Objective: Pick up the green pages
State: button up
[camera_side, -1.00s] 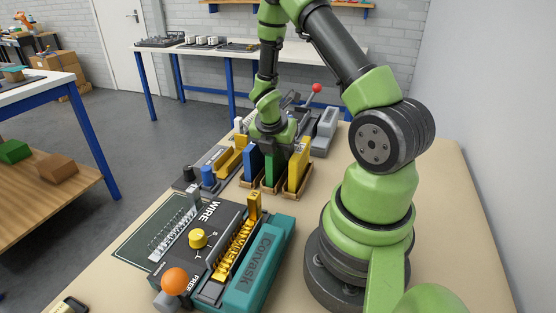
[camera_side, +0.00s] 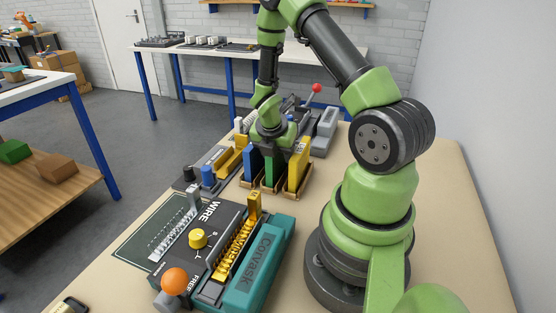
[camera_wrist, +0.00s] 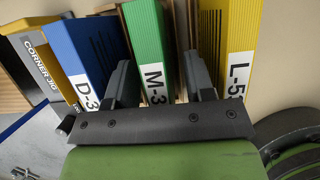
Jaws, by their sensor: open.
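The green pages (camera_wrist: 148,42), labelled M-3, stand upright between the blue and yellow ones in the wrist view. They also show in the side view (camera_side: 270,172), partly hidden below my gripper. My gripper (camera_wrist: 160,85) is open, its two fingers on either side of the green block's near end, one by the blue side and one by the yellow side. I cannot tell whether the fingers touch it. In the side view my gripper (camera_side: 272,142) points down over the row.
Blue pages (camera_wrist: 82,50), labelled D-3, stand left, and yellow pages (camera_wrist: 228,40), labelled L-5, stand right, both close to the fingers. Wooden holders surround them. A teal wire machine (camera_side: 258,272) stands nearer the side camera. Bare bench lies to the right.

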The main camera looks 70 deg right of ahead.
grip_shut()
jog(key=shift+r, duration=0.2)
